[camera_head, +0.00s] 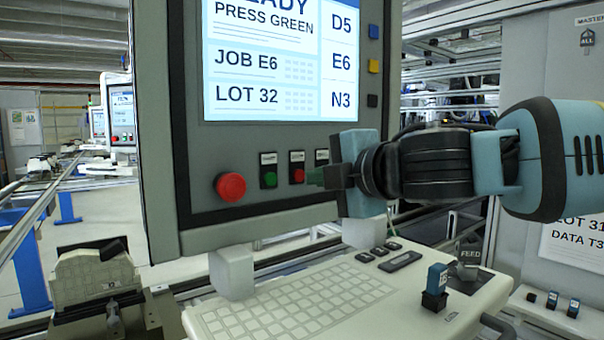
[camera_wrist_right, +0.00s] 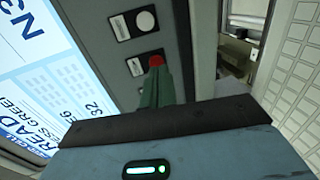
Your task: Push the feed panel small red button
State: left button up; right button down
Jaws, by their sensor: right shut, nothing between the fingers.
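The small red button (camera_head: 297,174) sits on the lower strip of the screen panel (camera_head: 250,208), right of the small green button (camera_head: 269,179) and the large red mushroom button (camera_head: 230,186). My right gripper (camera_head: 314,177) is shut and empty, its green fingertips at the right edge of the small red button in the head view. In the right wrist view the small red button (camera_wrist_right: 156,61) shows just beyond the tips of the shut fingers (camera_wrist_right: 155,76), which partly cover it. I cannot tell whether they touch. My left gripper is not in view.
A white button (camera_wrist_right: 145,20) neighbours the red one; my gripper partly hides its place in the head view. Below the panel is a keyboard console (camera_head: 385,300) with a blue-topped switch (camera_head: 437,277) and a "FEED" label. White blocks stand under the panel.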

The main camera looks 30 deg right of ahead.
jog(key=shift+p+v, duration=0.3)
jog(key=shift+v, duration=0.75)
jog(key=shift+f, duration=0.2)
